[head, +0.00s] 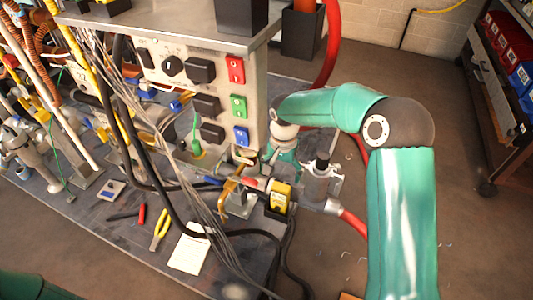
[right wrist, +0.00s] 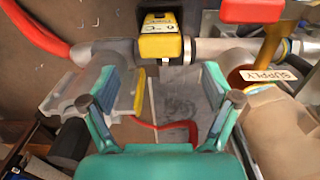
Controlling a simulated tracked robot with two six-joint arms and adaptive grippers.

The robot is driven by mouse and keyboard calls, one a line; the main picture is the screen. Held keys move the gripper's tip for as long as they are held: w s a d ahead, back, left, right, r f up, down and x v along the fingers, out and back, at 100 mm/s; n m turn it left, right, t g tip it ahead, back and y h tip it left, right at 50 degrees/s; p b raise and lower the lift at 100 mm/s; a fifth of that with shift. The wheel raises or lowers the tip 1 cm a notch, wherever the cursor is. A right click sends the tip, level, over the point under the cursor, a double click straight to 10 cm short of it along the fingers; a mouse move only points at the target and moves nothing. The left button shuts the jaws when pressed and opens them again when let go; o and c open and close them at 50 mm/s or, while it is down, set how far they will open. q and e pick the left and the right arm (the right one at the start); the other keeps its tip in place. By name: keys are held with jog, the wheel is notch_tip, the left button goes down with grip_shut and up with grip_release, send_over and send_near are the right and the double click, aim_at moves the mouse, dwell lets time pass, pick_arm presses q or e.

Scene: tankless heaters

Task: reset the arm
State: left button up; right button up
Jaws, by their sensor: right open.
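My right arm reaches in from the right in the head view, green with dark joints. My right gripper (head: 283,157) points down beside the panel's lower right corner, partly hidden by its own wrist. In the right wrist view the gripper (right wrist: 163,100) has its two fingers spread apart with nothing held between them. A yellow digital meter (head: 281,196) on the pipework sits just below the gripper in the head view. The meter (right wrist: 160,40) shows a "°C" face ahead of the fingers in the wrist view. My left gripper is out of view.
A panel (head: 185,67) with red, green and blue switches stands beside the gripper. Grey cables hang in front. A red-handled valve (right wrist: 250,10) and a "SUPPLY" tag (right wrist: 268,75) are near the fingers. Floor at right is mostly clear.

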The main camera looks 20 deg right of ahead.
jog(key=shift+d, duration=0.1)
jog(key=shift+g, duration=0.9)
jog(key=s+f, duration=0.2)
jog(key=s+a+f, duration=0.1)
jog(key=s+f, duration=0.1)
jog(key=f, duration=0.1)
jog(key=shift+s+a+f, duration=0.1)
jog(key=shift+s+f, duration=0.05)
jog(key=shift+f, duration=0.15)
jog(key=s+a+f+n+y, duration=0.25)
jog(key=s+a+f, duration=0.45)
jog(key=s, duration=0.4)
jog(key=s+a+f+n+y, duration=0.25)
jog(key=s+a+f, duration=0.45)
jog(key=s, duration=0.4)
jog(key=w+r+n+t+h+p, duration=0.1)
jog(key=w+r+n+t+p, duration=0.1)
jog(key=r+p, duration=2.8)
jog(key=shift+w+r+n+p, duration=0.15)
jog(key=shift+w+n+p, duration=0.2)
jog(key=shift+w, duration=0.25)
jog(key=shift+d, duration=0.1)
